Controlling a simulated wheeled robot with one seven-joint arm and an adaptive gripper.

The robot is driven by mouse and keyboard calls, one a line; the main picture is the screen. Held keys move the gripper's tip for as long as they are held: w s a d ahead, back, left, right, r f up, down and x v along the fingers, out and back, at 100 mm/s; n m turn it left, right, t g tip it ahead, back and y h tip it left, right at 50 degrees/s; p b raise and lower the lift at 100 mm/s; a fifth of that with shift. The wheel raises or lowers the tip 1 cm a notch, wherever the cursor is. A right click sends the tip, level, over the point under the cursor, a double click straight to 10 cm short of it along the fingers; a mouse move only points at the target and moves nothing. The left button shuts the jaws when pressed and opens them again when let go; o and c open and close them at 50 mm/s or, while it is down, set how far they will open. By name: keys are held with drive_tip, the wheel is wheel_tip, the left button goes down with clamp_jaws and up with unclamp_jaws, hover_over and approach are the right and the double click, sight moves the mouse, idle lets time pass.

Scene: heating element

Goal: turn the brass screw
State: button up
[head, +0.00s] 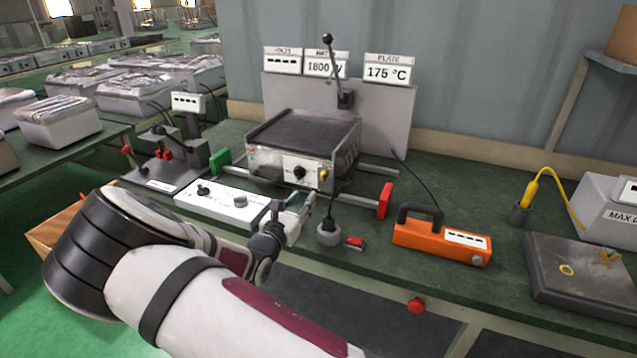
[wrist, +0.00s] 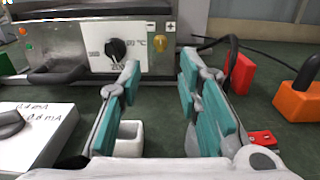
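The brass screw (head: 323,174) is a small yellowish knob at the right end of the hot plate's front panel, beside the black dial (head: 299,172). In the wrist view the brass screw (wrist: 161,43) shows just below a plus and minus label, right of the dial (wrist: 117,49). My gripper (head: 304,203) is in front of the hot plate (head: 304,140). In the wrist view my gripper (wrist: 160,75) is open, its teal-padded fingers apart with nothing between the tips. The screw appears beyond the gap between the fingertips, apart from them.
A white control box (head: 222,204) lies left of my gripper. A grey socket with a black plug (head: 329,233) and a small red switch (head: 355,242) stand to the right. A red block (head: 385,201) and an orange clamp meter (head: 442,241) are farther right. Displays (head: 387,69) stand behind.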

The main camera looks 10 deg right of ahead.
sight(322, 175)
drive_tip(key=x, duration=1.3)
drive_tip(key=shift+w+d+b, duration=0.2)
drive_tip(key=shift+w+b, duration=0.05)
drive_tip(key=shift+b, duration=0.1)
clamp_jaws()
